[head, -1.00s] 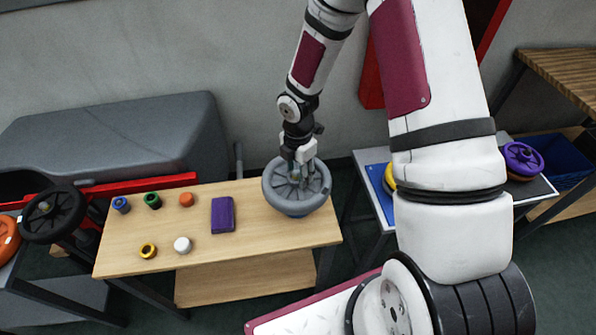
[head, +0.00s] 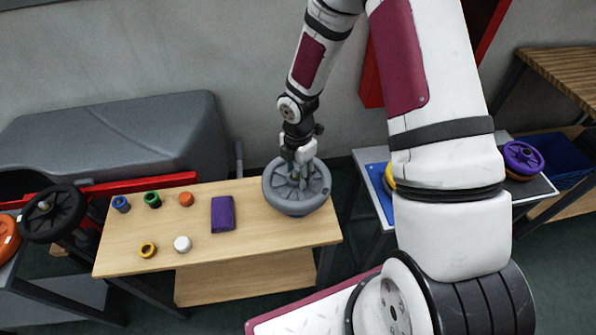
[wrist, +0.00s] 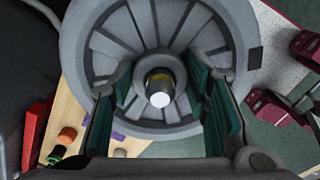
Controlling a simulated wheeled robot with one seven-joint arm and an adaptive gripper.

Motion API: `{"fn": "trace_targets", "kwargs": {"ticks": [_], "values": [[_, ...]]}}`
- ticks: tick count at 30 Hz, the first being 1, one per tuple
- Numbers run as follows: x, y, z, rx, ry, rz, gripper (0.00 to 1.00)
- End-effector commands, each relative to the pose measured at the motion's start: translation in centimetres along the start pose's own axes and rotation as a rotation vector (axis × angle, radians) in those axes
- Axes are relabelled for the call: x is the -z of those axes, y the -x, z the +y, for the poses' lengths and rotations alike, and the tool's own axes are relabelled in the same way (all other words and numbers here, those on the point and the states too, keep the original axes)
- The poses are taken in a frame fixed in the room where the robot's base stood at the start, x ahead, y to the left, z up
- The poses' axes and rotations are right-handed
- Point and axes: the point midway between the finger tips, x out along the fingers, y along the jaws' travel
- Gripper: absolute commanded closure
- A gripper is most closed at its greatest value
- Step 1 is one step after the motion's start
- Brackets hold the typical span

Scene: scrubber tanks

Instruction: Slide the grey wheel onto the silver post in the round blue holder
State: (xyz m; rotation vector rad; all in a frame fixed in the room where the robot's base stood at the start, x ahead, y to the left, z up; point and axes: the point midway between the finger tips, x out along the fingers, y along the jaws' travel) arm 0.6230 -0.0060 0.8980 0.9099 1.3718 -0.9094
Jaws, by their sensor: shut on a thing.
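The grey wheel (head: 319,193) lies nearly flat at the right end of the wooden table. My gripper (head: 296,177) is over its middle, pointing down and shut on the wheel's hub. In the wrist view the wheel (wrist: 88,42) fills the middle, and my gripper's green-padded fingers (wrist: 163,105) lie on either side of the hub. The bright end of the silver post (wrist: 160,98) shows inside the hub opening, so the wheel is around the post. How far down the wheel sits cannot be told.
On the wooden table (head: 270,236) are a purple block (head: 222,214) and several small coloured rings and caps left of the wheel. A black wheel (head: 53,214) is on the left stand. A purple wheel (head: 522,158) is on the right table.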

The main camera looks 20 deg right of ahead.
Motion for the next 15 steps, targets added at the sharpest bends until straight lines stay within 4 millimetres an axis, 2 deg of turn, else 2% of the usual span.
{"fn": "trace_targets", "kwargs": {"ticks": [9, 10, 13, 15], "values": [[-0.01, 0.04, 0.04, -0.001, 0.0, -0.001, 1.0], [-0.01, 0.04, 0.04, -0.001, 0.0, -0.001, 0.55], [0.0, 0.03, 0.03, -0.001, 0.0, 0.0, 0.34], [0.0, 0.03, 0.02, -0.001, 0.0, 0.0, 0.34]]}}
